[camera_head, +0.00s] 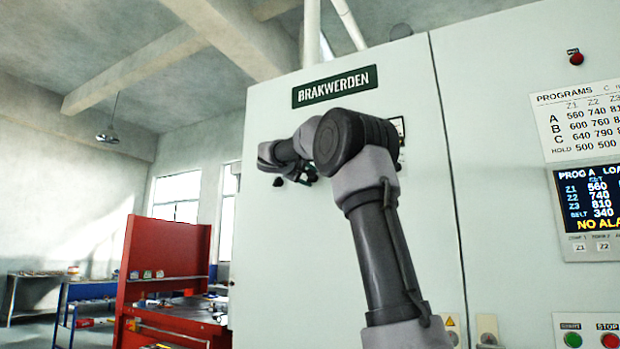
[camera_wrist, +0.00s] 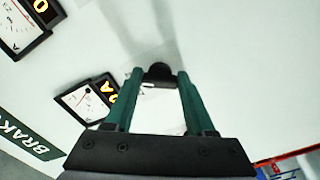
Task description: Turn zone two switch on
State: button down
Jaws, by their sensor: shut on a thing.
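A black switch knob (camera_wrist: 158,71) stands out from the pale cabinet face in the wrist view. My gripper (camera_wrist: 158,78) has its two green fingers on either side of the knob and is shut on it. A white plate (camera_wrist: 160,108) shows between the fingers, its text not readable. In the head view my gripper (camera_head: 304,177) is at the cabinet's left door, below the BRAKWERDEN sign (camera_head: 335,86), mostly behind my own wrist. A small dark knob (camera_head: 278,182) shows just left of it. I cannot read which zone the held knob belongs to.
Two dial gauges with lit displays show in the wrist view, one near the fingers (camera_wrist: 86,100) and one at the top left (camera_wrist: 20,28). A control screen (camera_head: 590,205) and green and red buttons are at the right. A red workbench (camera_head: 165,250) stands left.

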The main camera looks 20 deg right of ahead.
jog(key=shift+f, duration=0.1)
jog(key=shift+c, duration=1.2)
grip_release()
jog(key=v, duration=1)
jog(key=shift+s+a, duration=0.25)
jog(key=shift+a, duration=0.05)
